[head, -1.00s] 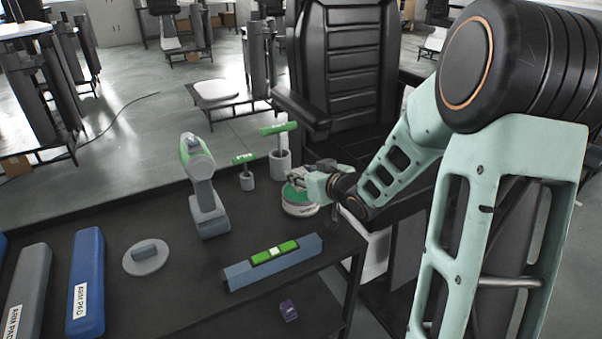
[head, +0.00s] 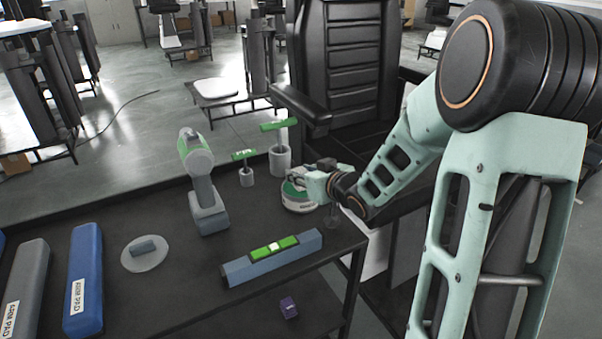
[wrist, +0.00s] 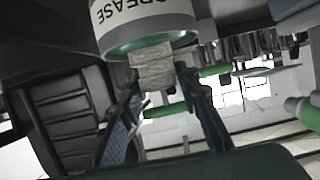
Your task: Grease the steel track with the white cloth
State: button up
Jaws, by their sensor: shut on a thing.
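A round white grease tin (head: 299,198) with a green rim stands near the right end of the dark bench. My gripper (head: 300,180) is at the top of this tin. In the wrist view my gripper (wrist: 160,82) is shut on a pale, crumpled white cloth (wrist: 152,68). The cloth meets the open green-rimmed end of the tin (wrist: 150,18), labelled GREASE; whether it touches the grease inside is hidden. The cloth is too small to make out in the head view. I cannot identify the steel track with certainty.
A grey upright tool (head: 205,195), two green-handled tools in holders (head: 280,160), a round disc (head: 145,254) and arm pads (head: 84,280) share the bench. A black chair (head: 345,70) stands behind.

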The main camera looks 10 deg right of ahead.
aim_at(301, 172)
jog(key=shift+s+f+b, duration=0.1)
jog(key=shift+f+b, duration=0.2)
jog(key=shift+f, duration=0.25)
dwell(1.0)
notch_tip(301, 172, up, 7)
jog(key=p, duration=0.6)
jog(key=shift+r+p, duration=0.1)
jog(key=shift+p, duration=0.2)
dwell(0.4)
